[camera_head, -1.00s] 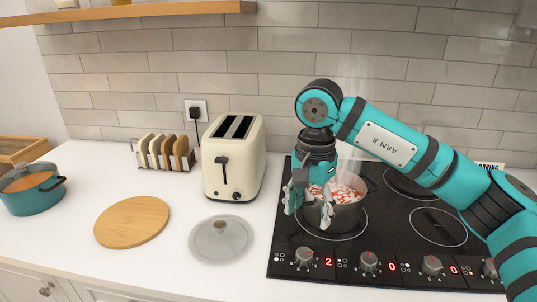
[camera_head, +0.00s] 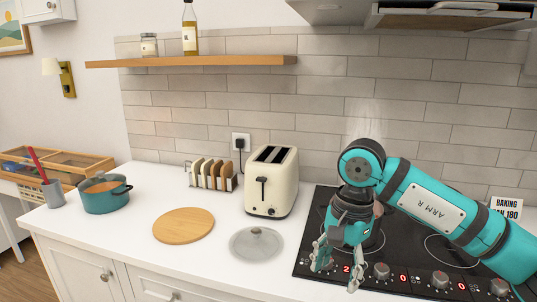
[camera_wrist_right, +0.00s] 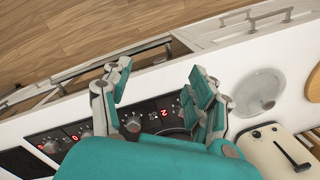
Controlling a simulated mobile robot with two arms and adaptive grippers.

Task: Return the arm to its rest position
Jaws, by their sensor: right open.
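My right arm (camera_head: 425,205) reaches in from the right over the black hob. My right gripper (camera_head: 337,270) points down, open and empty, over the hob's front left edge by the knobs. In the right wrist view, my right gripper (camera_wrist_right: 160,75) has its fingers spread apart with nothing between them. My left gripper is not in view.
A shelf (camera_head: 200,61) hangs above.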

